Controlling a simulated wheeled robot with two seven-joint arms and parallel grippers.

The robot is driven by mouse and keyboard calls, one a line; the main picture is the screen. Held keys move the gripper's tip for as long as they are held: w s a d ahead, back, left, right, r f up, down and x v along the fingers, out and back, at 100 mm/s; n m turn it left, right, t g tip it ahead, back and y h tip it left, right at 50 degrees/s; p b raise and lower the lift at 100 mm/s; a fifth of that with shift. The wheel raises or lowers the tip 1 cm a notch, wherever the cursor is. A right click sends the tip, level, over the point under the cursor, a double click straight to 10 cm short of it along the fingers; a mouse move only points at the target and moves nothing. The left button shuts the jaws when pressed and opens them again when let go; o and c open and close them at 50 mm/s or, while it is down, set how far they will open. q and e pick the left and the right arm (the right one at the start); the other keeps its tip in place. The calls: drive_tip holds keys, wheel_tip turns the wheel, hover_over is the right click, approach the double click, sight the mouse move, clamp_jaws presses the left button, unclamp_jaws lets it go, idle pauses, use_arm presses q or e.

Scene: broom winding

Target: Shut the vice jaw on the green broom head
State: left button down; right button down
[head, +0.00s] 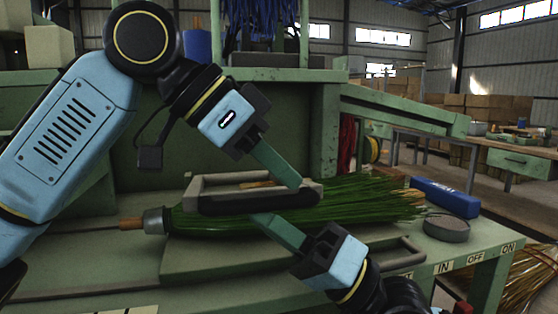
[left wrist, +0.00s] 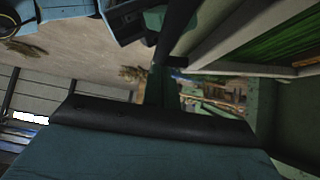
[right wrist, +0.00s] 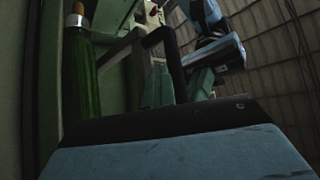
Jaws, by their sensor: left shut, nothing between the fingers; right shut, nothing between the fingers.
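The green broom head (head: 375,203) lies flat on the green bench, its metal collar (head: 153,221) and wooden stick end to the left. The vice jaw (head: 205,188), a grey bar frame with a dark lower face, lies across the bristles; whether it presses on them is unclear. My left gripper (head: 297,186) is shut and empty, its tips at the jaw's right end. My right gripper (head: 257,218) is shut and empty, its tips at the jaw's near lower edge, over the bristles. The bristles also show in the right wrist view (right wrist: 76,95) and the left wrist view (left wrist: 262,42).
A second bar handle (head: 408,246) sits on the bench's near right. A blue box (head: 446,198) and a round grey tin (head: 446,228) stand right of the bristles. The green machine housing (head: 275,115) rises behind. Labels mark the front edge.

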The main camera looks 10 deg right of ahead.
use_arm(q)
drive_tip(key=shift+f, duration=0.1)
use_arm(e)
drive_tip(key=shift+s+r, duration=0.2)
drive_tip(key=shift+s, duration=0.05)
